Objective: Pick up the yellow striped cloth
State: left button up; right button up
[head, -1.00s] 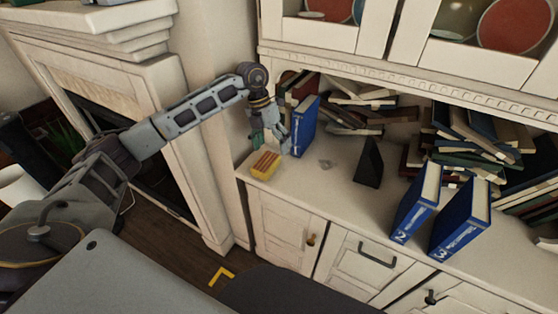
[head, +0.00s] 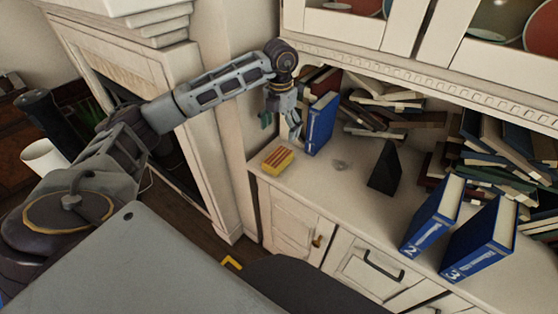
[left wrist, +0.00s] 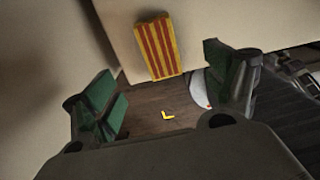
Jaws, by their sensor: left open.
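The yellow striped cloth (head: 278,158), a small block-like bundle with red-brown stripes, lies on the left end of the white cabinet top. In the left wrist view the cloth (left wrist: 158,48) shows ahead of the fingers, between their two sides. My left gripper (head: 280,124) is above and behind the cloth, beside a blue book. Its green-padded fingers (left wrist: 165,95) are spread wide with nothing between them, apart from the cloth. My right gripper is in neither view.
A blue book (head: 320,124) stands close right of my left gripper. A black stand (head: 384,168), two blue numbered books (head: 434,215) and heaped books (head: 400,105) occupy the cabinet top (head: 335,190). Its left edge is near the cloth. Shelves overhang the back.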

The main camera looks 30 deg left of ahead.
aim_at(279, 156)
pick_arm(q)
jog(key=shift+f, duration=3.95)
jog(key=shift+s, duration=0.1)
jog(key=shift+s+a+f, duration=0.1)
jog(key=shift+s+f, duration=0.1)
jog(key=shift+f, duration=2.4)
jog(key=c, duration=1)
jog(key=shift+r, duration=0.15)
